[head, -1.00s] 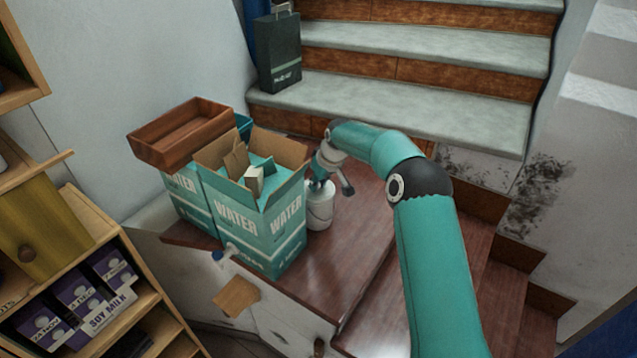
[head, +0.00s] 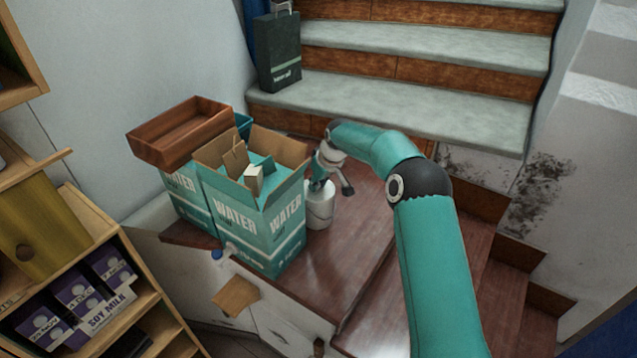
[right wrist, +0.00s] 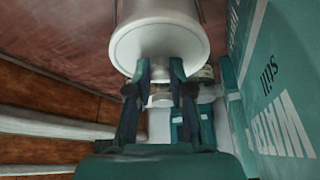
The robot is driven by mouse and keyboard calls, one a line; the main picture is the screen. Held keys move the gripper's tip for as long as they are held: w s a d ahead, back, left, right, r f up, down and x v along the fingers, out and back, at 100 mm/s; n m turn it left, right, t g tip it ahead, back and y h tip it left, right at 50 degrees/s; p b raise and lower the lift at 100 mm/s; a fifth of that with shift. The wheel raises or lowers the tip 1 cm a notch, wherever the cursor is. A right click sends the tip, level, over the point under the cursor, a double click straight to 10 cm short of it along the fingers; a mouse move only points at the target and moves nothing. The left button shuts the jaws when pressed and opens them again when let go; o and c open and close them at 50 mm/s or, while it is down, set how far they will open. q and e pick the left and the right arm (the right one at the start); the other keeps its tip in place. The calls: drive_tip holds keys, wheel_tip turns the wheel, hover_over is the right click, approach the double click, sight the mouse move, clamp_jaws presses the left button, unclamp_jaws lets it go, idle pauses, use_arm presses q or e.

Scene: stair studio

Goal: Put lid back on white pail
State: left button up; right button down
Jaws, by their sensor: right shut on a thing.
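The white pail (head: 321,210) stands upright on the brown wooden top, close to the right side of the open water box. My right gripper (head: 325,183) is over the pail's top, coming down from above. In the right wrist view a white round lid (right wrist: 157,42) lies across the pail's mouth, with the pail's wall (right wrist: 158,8) behind it. The right fingers (right wrist: 161,72) are shut at the lid's near side and hold it. I cannot tell whether the lid is fully seated. My left gripper is not in view.
The open water box (head: 255,215) stands close beside the pail. A brown wooden tray (head: 180,138) sits on another carton behind it. A dark bag (head: 278,52) stands on the stairs (head: 420,100). The wooden top (head: 345,235) is clear right of the pail.

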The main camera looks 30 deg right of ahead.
idle(0.3)
drive_tip(key=c, duration=1)
unclamp_jaws()
drive_tip(key=shift+o, duration=0.4)
drive_tip(key=o, duration=0.4)
drive_tip(key=shift+o, duration=0.2)
drive_tip(key=shift+r+p, duration=2.3)
drive_tip(key=shift+r, duration=1.25)
